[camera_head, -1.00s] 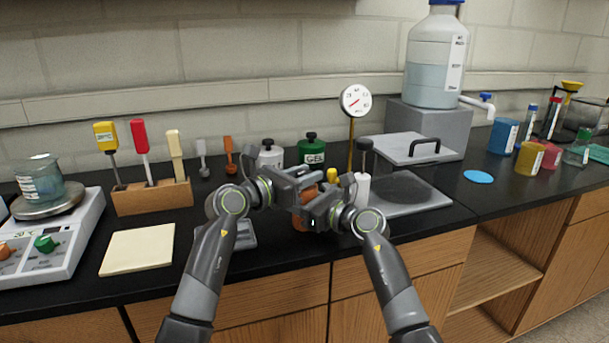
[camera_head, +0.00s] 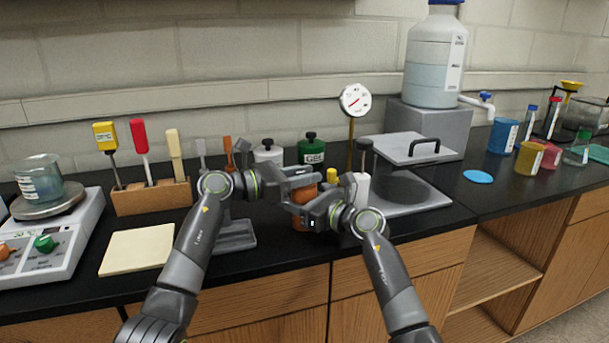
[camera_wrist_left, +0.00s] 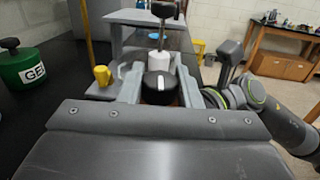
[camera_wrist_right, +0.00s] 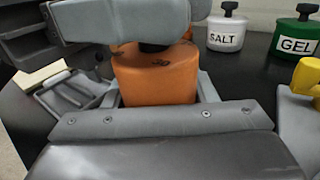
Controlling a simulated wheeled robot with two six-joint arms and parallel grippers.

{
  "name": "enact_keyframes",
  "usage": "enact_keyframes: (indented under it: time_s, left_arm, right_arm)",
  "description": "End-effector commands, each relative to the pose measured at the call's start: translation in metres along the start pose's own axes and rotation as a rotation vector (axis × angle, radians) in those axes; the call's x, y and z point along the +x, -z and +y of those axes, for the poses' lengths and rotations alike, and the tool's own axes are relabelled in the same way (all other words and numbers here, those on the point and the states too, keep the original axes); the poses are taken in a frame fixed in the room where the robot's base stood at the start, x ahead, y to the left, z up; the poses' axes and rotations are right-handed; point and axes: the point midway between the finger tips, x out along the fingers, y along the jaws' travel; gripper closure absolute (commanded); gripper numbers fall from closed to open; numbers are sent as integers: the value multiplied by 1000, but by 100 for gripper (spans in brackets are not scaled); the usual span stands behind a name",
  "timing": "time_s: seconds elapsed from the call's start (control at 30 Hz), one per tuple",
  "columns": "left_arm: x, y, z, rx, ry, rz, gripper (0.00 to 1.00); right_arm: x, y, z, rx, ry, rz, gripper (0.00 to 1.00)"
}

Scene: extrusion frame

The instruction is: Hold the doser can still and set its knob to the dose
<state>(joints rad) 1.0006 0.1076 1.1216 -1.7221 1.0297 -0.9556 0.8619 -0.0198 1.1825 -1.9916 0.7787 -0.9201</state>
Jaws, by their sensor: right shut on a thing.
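The orange doser can (camera_wrist_right: 155,78) stands upright on the black bench; in the head view (camera_head: 299,224) the grippers partly cover it. My right gripper (camera_head: 305,210) is shut on its body, one finger on each side in the right wrist view. The can's black knob (camera_wrist_left: 158,86), with a white pointer mark, shows in the left wrist view. My left gripper (camera_wrist_left: 160,92) is over the can with its fingers apart, one on each side of the knob. Whether they touch the knob is not clear.
A round dial gauge (camera_head: 355,100) stands on a yellow post behind the can. SALT (camera_head: 268,152) and GEL (camera_head: 311,149) jars stand behind. A beige pad (camera_head: 137,249) lies left.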

Motion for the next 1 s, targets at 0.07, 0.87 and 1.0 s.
enact_keyframes:
  time_s: [0.07,0.87,1.0]
  left_arm:
    - [0,2,1,-2,-3,2,60]
    - [-68,2,2,2,-6,3,47]
    - [-94,2,1,1,-5,2,47]
  right_arm:
    - [0,0,1,3,-2,-2,75]
    - [0,0,0,2,0,-1,75]
    - [0,0,0,2,0,-1,75]
